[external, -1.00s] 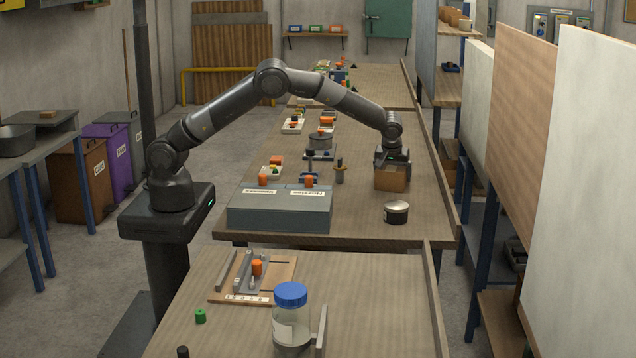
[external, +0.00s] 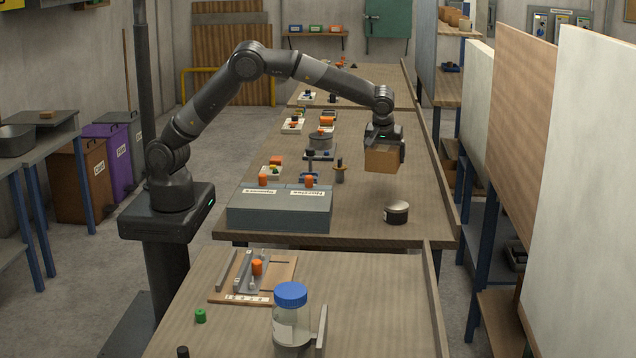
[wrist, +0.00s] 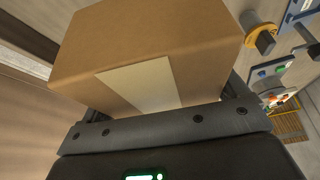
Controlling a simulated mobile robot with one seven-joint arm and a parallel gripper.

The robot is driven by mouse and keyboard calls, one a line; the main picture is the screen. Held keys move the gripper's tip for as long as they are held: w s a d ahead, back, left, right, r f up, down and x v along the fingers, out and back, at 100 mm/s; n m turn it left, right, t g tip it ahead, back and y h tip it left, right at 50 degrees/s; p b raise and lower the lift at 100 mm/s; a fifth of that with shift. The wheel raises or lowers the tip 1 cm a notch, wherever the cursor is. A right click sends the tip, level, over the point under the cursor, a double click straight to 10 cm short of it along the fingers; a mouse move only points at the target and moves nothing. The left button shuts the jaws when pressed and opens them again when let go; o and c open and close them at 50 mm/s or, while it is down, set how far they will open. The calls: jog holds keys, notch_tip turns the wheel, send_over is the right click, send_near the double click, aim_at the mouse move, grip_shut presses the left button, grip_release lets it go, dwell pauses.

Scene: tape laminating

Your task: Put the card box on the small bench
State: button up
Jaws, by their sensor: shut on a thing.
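The card box (external: 381,160) is a plain brown carton held in the air above the right side of the long workbench (external: 385,185). My gripper (external: 384,147) is shut on it from above. In the wrist view the card box (wrist: 150,42) fills the upper middle, with a pale label on the face towards the camera; the fingertips are mostly hidden by the box. A separate bench (external: 390,290) stands in the foreground. I cannot tell whether this is the small bench of the task.
The long bench bears a round dark tin (external: 396,212), a grey two-label case (external: 280,208), a pot (external: 320,142) and several small orange-topped items. The foreground bench bears a blue-lidded jar (external: 290,315), a jig (external: 255,275) and a green piece (external: 200,316); its right part is clear.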

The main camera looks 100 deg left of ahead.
jog(key=shift+s+d+r, duration=0.15)
jog(key=shift+d+r, duration=0.25)
jog(key=shift+d, duration=0.1)
jog(key=s+d+m+t+h, duration=0.25)
jog(key=d+m, duration=0.55)
jog(key=d, duration=2.1)
jog(key=s+d+m+t+h, duration=0.1)
jog(key=s+d+m, duration=0.3)
jog(key=s+d, duration=0.55)
jog(key=s+d+m+h, duration=0.1)
jog(key=s+d+m, duration=0.3)
jog(key=d, duration=1.1)
jog(key=w+a+f, duration=0.1)
jog(key=w+f, duration=0.1)
jog(key=w, duration=0.1)
jog(key=w+a+f, duration=0.2)
jog(key=w, duration=0.2)
jog(key=w+a+f, duration=0.2)
jog(key=w, duration=0.1)
jog(key=shift+w+a+f, duration=0.25)
jog(key=shift+f, duration=0.15)
jog(key=shift+w+f, duration=0.1)
jog(key=shift+f, duration=1.9)
